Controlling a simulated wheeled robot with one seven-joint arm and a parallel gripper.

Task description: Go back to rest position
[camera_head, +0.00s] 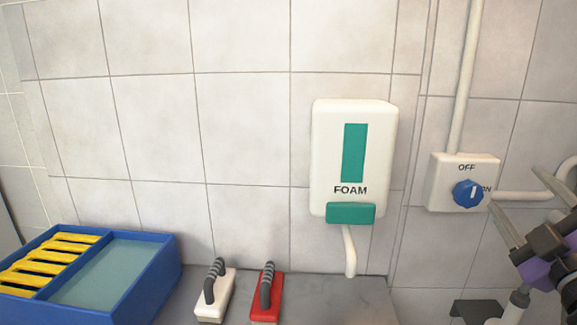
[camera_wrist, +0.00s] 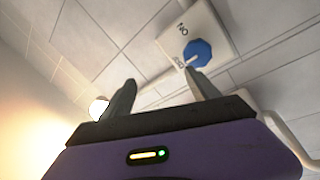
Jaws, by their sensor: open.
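My gripper (camera_head: 522,198) is at the right edge in the head view, its jaws apart and empty. In the wrist view the two fingers (camera_wrist: 160,78) stand apart with nothing between them. A white switch box (camera_head: 438,184) is on the wall, marked OFF above and ON at the right. In the wrist view the knob (camera_wrist: 199,52) lies beyond the fingertips, near the right finger. I cannot tell the exact gap.
A white FOAM dispenser (camera_head: 325,150) hangs left of the switch. Below are a white-based brush (camera_head: 213,310), a red-based brush (camera_head: 265,310) and a blue tub (camera_head: 130,295) with a yellow rack (camera_head: 50,262). Pipes (camera_head: 465,80) run from the switch box. The tiled wall's upper left is clear.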

